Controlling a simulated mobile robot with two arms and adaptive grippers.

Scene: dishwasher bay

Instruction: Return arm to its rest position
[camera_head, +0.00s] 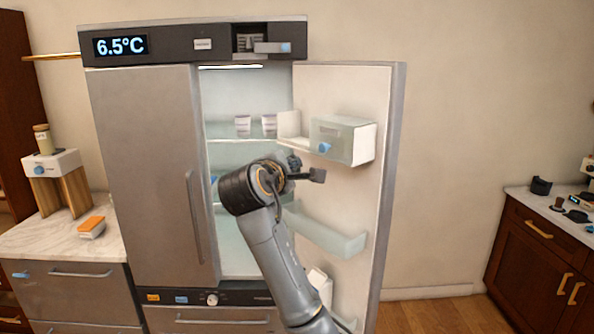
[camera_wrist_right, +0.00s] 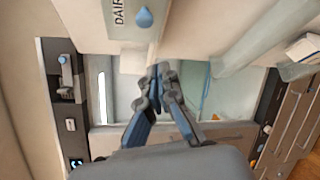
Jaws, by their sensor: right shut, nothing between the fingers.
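My right arm reaches up from the bottom of the head view in front of the open right side of the refrigerator (camera_head: 145,150). Its gripper (camera_head: 306,170) is near the inner side of the open door (camera_head: 395,150), just below the dairy box on that door. In the right wrist view the two fingers (camera_wrist_right: 158,78) come together at their tips with nothing between them. The shelves show behind the fingers there. My left gripper is not in view.
The door carries a dairy box (camera_head: 348,138) with a blue drop mark and a clear lower bin (camera_head: 325,232). Counters stand left (camera_head: 60,235) and right (camera_head: 520,200). Floor right of the door is clear.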

